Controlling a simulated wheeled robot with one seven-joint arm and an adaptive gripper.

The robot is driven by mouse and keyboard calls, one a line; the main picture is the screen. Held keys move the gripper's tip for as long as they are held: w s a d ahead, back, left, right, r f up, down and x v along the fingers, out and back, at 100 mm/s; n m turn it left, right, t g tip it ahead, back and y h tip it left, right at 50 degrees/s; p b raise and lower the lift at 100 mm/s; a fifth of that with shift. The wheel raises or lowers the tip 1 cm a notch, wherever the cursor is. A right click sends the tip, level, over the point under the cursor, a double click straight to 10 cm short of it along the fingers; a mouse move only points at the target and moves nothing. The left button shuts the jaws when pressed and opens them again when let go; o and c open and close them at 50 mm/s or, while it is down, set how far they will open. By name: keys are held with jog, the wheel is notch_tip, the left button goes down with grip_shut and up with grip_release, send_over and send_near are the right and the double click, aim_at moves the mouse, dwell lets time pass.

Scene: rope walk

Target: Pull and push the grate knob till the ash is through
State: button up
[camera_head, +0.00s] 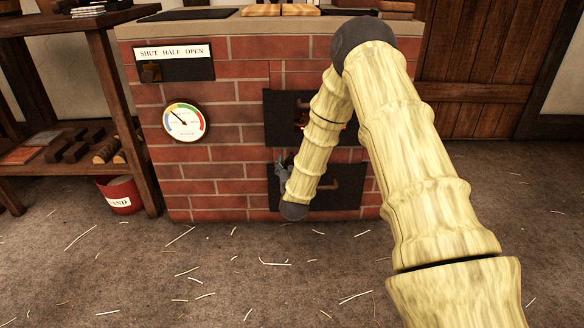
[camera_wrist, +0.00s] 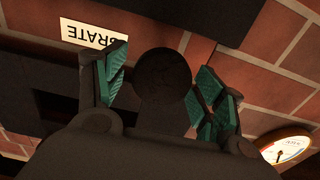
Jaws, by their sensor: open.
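The grate knob (camera_wrist: 163,78) is a dark round ball in the wrist view, near a white GRATE label (camera_wrist: 94,33) that appears upside down. My gripper (camera_wrist: 161,84) is open, with its green-padded fingers on either side of the knob. I cannot tell whether either pad touches it. In the head view my gripper (camera_head: 282,166) is at the lower front of the brick stove (camera_head: 205,188), left of the dark lower door (camera_head: 345,198). My forearm hides the knob there. No ash can be made out.
The upper firebox door (camera_head: 283,112) shows an orange glow. A round gauge (camera_head: 184,122) and a plate labelled SHUT HALF OPEN (camera_head: 173,53) are on the stove's left. The floor has scattered pale strands.

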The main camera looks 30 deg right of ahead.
jog(key=shift+w, duration=0.1)
jog(key=c, duration=1.4)
jog(key=p+v, duration=0.4)
jog(key=v, duration=0.2)
jog(key=shift+s+p, duration=0.2)
jog(key=shift+p, duration=0.2)
jog(key=o, duration=1.4)
